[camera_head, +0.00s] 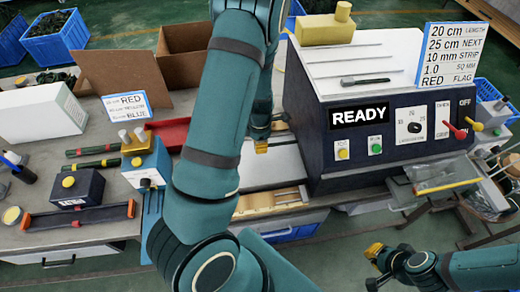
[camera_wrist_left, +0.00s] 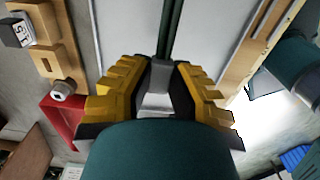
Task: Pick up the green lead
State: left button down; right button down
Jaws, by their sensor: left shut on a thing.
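In the left wrist view, my left gripper (camera_wrist_left: 160,105) has its yellow fingers closed around a grey end piece (camera_wrist_left: 160,75). The dark green lead (camera_wrist_left: 170,30) runs from this piece up the picture, over a pale surface. In the head view, my left gripper (camera_head: 262,146) shows only as a small yellow tip beside the large machine; my own arm covers the rest. The held lead cannot be made out there. My right gripper (camera_head: 375,265) is at the lower right, away from the bench; its finger opening is unclear.
The dark machine (camera_head: 325,160) with a READY display stands right of my left gripper. A cardboard box (camera_head: 185,50) stands behind.

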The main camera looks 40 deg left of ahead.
pick_arm(q)
jog(key=s, duration=1.5)
jog(key=shift+d+r+b, duration=0.1)
jog(key=shift+r+b, duration=0.1)
jog(key=shift+b, duration=0.15)
jog(key=shift+s+p, duration=0.6)
jog(key=shift+s, duration=0.45)
jog(key=shift+s+p, duration=1.2)
jog(key=shift+p, duration=2)
